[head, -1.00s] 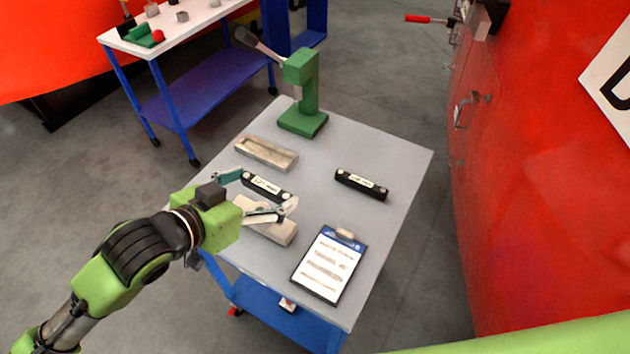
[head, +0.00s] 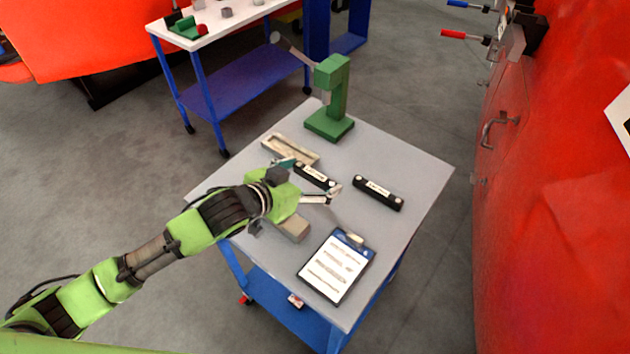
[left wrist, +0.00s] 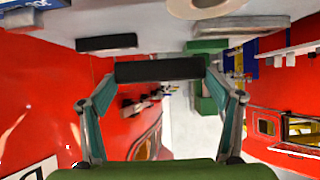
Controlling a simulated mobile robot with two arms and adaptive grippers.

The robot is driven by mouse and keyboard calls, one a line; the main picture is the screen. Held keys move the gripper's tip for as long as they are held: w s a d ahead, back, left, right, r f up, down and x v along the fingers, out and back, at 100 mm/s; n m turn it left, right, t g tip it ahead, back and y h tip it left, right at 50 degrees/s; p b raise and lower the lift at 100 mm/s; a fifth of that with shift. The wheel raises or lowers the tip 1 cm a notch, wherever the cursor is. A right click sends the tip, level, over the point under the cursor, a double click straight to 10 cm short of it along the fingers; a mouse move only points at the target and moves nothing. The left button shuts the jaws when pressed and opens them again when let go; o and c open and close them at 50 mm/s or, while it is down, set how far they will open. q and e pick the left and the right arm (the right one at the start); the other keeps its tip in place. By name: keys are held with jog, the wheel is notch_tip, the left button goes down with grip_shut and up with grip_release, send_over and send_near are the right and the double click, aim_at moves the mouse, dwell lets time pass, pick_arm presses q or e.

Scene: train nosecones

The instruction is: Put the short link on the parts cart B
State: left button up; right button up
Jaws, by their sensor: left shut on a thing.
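My left gripper (head: 308,184) is shut on a black link (head: 316,177) with a white label. The label is too small to read. In the left wrist view the black link (left wrist: 160,69) lies crosswise between the two fingertips, apart from the tabletop. A second black link (head: 379,192) lies on the grey-topped table (head: 420,170), to the right of the held one. A white-topped cart (head: 222,30) with a blue frame stands behind at the upper left. No cart letter is readable. My right gripper is out of view.
The grey table also bears a green press (head: 332,100), a shallow tray (head: 290,148), a pale block (head: 293,228) partly behind my arm, and a clipboard (head: 337,266). Floor shows between the cart and table.

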aim_at(308, 179)
pick_arm(q)
jog(key=w+f, duration=0.3)
jog(key=shift+w+d+f, duration=0.1)
jog(key=shift+d+f, duration=0.2)
jog(key=shift+d, duration=0.05)
notch_tip(308, 179, down, 3)
jog(key=shift+w+r+p, duration=0.1)
jog(key=shift+p, duration=0.6)
jog(key=shift+f, duration=0.3)
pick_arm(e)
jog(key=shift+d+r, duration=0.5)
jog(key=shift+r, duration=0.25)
pick_arm(q)
jog(key=shift+f, duration=0.15)
jog(key=o, duration=1.3)
